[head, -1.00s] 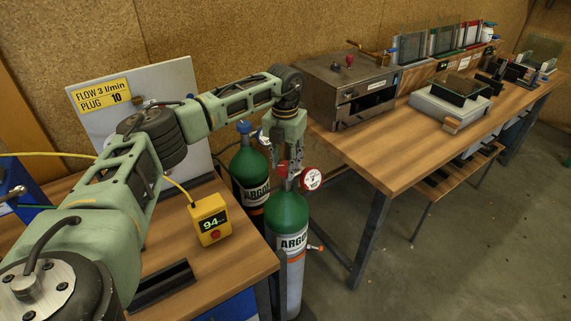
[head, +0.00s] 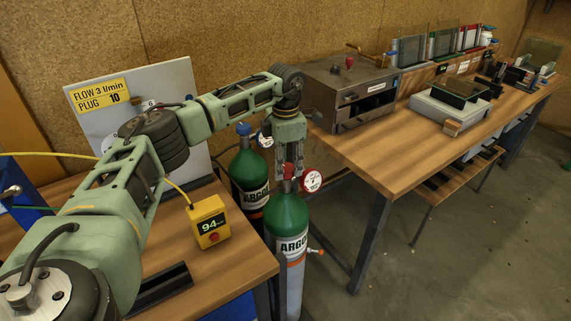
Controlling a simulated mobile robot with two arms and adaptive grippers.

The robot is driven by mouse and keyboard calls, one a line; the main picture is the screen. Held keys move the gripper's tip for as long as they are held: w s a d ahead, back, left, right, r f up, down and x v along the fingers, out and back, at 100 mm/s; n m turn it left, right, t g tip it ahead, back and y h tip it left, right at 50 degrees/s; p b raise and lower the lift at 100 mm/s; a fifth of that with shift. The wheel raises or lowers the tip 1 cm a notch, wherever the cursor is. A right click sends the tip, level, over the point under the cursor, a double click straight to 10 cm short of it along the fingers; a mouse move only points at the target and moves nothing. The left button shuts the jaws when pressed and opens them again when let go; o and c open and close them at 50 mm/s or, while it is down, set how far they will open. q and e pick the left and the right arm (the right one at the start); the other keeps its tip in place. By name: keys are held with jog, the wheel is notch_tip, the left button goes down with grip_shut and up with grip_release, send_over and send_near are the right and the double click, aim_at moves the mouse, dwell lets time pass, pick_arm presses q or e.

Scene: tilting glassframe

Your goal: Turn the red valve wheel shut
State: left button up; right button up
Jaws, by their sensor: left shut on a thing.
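Two green gas cylinders marked ARGON stand between the benches. My left gripper (head: 289,166) points down over the top of the front cylinder (head: 287,216). Its fingers are shut on the red valve wheel (head: 288,183), of which only a little red shows below the fingertips. A round red-rimmed gauge (head: 312,180) sits just right of the wheel. The rear cylinder (head: 249,172) stands behind and to the left, with a blue knob (head: 243,128) on top. My right gripper is not in view.
A yellow box (head: 208,222) reading 94 stands on the left bench (head: 238,256). A sign panel (head: 185,85) stands behind it, partly hidden by my left arm. A metal oven-like box (head: 350,95) and glass frames are on the right bench (head: 385,160).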

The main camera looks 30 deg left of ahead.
aim_at(285, 165)
pick_arm(q)
jog(key=shift+w+a+r+m, duration=0.2)
jog(key=shift+r+m, duration=0.05)
jog(key=shift+m, duration=0.25)
jog(key=o, duration=0.9)
jog(key=shift+c, duration=0.2)
jog(key=shift+o, duration=0.9)
jog(key=shift+f, duration=0.15)
jog(key=shift+d, duration=0.1)
notch_tip(285, 165, up, 12)
